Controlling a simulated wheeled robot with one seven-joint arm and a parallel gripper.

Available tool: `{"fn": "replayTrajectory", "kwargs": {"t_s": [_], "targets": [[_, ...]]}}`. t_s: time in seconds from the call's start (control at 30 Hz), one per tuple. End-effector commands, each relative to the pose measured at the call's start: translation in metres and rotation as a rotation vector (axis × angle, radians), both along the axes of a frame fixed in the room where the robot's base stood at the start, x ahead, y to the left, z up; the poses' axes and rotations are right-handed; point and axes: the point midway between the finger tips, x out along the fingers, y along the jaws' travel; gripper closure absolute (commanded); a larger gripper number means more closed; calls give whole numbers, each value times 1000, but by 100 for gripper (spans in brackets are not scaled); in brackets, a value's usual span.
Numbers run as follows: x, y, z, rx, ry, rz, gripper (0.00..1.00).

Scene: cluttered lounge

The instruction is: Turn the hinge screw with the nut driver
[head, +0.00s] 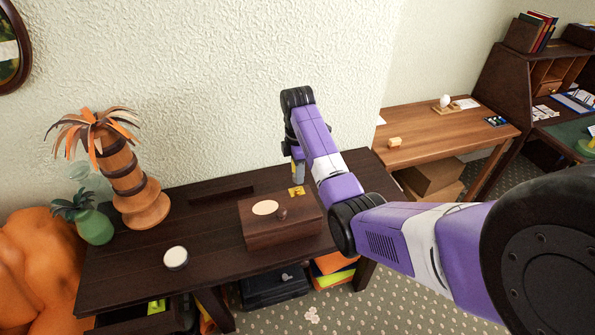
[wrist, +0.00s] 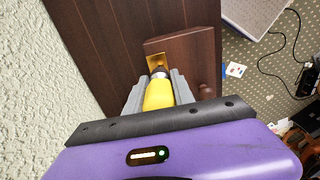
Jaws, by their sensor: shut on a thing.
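My gripper (wrist: 158,92) is shut on the nut driver (wrist: 160,96), which has a yellow handle and a grey metal end. In the wrist view the driver's far end is at or just over the brass hinge (wrist: 155,60) on the dark wooden box (wrist: 192,50). I cannot tell whether it touches the screw, which is hidden. In the head view the box (head: 262,236) stands on the dark table, with the brass hinge (head: 297,191) at its back right. My gripper (head: 297,170) is above the hinge, partly hidden by my arm.
The dark table (head: 130,272) also bears a white-topped round tin (head: 176,258), a green pineapple-shaped jar (head: 94,225) and a tall wooden palm ornament (head: 130,180). The textured wall (head: 230,100) is close behind. A brown side table (head: 425,145) stands to the right.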

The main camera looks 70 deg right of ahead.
Motion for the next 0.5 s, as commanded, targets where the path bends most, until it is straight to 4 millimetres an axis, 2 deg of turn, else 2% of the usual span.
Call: {"fn": "replayTrajectory", "kwargs": {"t_s": [0.5], "targets": [[0, 0, -4, 0, 0, 4, 100]]}}
